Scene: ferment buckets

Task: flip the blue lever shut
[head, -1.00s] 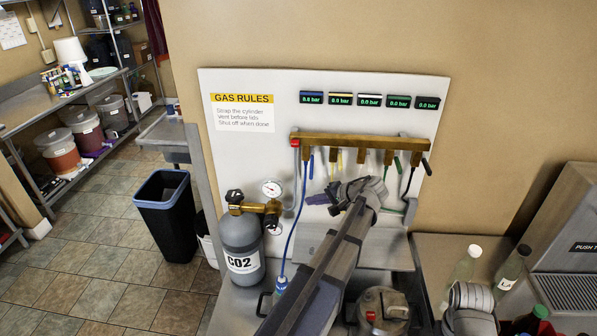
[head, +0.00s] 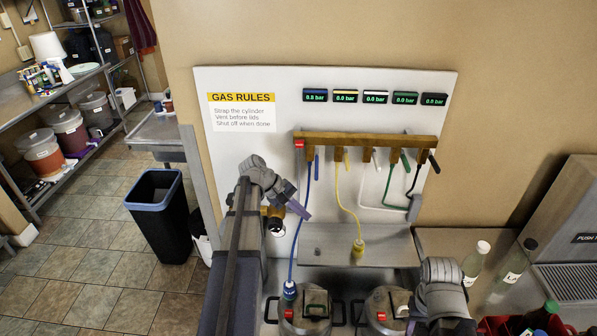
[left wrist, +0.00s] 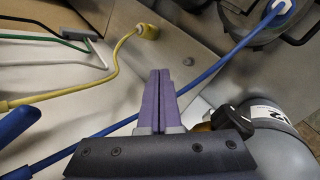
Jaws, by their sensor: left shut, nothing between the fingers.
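The blue lever (head: 317,162) hangs pointing down from the left end of the brass manifold (head: 365,146), beside the top of the blue hose (head: 303,220). A blue handle-like end, likely this lever, shows at the left edge of the left wrist view (left wrist: 18,122). My left gripper (head: 304,214) is shut and empty, its purple fingers below the lever and apart from it, close to the blue hose. The fingers also show in the left wrist view (left wrist: 160,74), with the blue hose passing behind them. My right arm shows at lower right, but its fingers do not.
Yellow (head: 346,160), green (head: 405,162) and black (head: 434,162) levers line the manifold to the right. A yellow hose (head: 346,205) hangs nearby. Lidded metal vessels (head: 305,312) stand below. The grey gas cylinder (left wrist: 275,135) is mostly hidden behind my left arm in the head view.

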